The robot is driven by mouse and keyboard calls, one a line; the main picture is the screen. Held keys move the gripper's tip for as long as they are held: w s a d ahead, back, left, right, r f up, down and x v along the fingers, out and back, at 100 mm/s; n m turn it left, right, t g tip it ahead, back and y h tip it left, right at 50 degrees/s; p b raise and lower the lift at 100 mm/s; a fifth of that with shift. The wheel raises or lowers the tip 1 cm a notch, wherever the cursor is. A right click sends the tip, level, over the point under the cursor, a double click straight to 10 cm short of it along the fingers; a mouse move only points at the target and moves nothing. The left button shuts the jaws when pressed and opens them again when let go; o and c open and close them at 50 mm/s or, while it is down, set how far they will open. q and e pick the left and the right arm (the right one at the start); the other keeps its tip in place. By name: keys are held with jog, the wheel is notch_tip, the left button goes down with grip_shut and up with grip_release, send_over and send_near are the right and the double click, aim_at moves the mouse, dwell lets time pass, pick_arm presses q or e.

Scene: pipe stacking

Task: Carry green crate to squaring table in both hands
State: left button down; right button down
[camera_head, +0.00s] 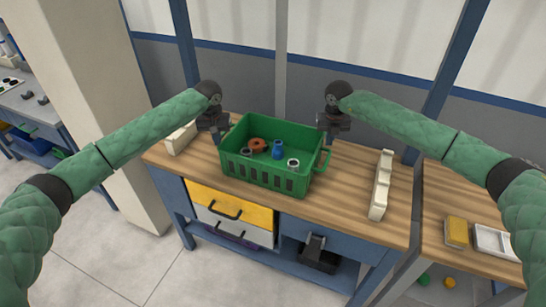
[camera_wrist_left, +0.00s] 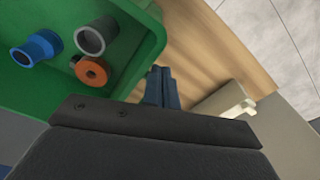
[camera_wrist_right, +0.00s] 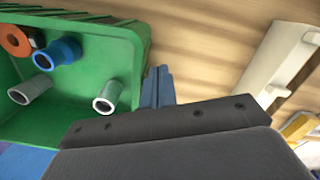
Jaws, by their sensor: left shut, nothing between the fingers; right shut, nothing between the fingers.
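The green crate (camera_head: 265,180) stands upright on a wooden-topped workbench (camera_head: 345,200). It holds an orange ring (camera_head: 257,145), a blue fitting (camera_head: 277,149) and grey pipe pieces (camera_head: 293,163). A green handle (camera_head: 325,160) sticks out at its right end. My left gripper (camera_head: 222,140) points down beside the crate's left end. In the left wrist view its fingers (camera_wrist_left: 160,72) are shut and empty, just outside the crate wall. My right gripper (camera_head: 328,138) points down by the right end. In the right wrist view its fingers (camera_wrist_right: 158,72) are shut and empty beside the wall. Whether either touches the crate is unclear.
A cream rack (camera_head: 381,185) stands right of the crate, and another cream piece (camera_head: 181,137) lies to its left. A second wooden table (camera_head: 450,200) at the right bears a yellow block (camera_head: 457,231) and a white tray (camera_head: 492,240). A beige pillar (camera_head: 105,110) rises at the left.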

pick_arm(q)
jog(key=shift+d, duration=0.25)
pick_arm(e)
jog(key=shift+a, duration=0.25)
pick_arm(q)
jog(key=shift+d, duration=0.3)
pick_arm(e)
jog(key=shift+a, duration=0.25)
pick_arm(q)
jog(key=shift+s+d+r, duration=0.1)
jog(key=shift+d, duration=0.4)
pick_arm(e)
jog(key=shift+s+a, duration=0.1)
jog(key=shift+a, duration=0.45)
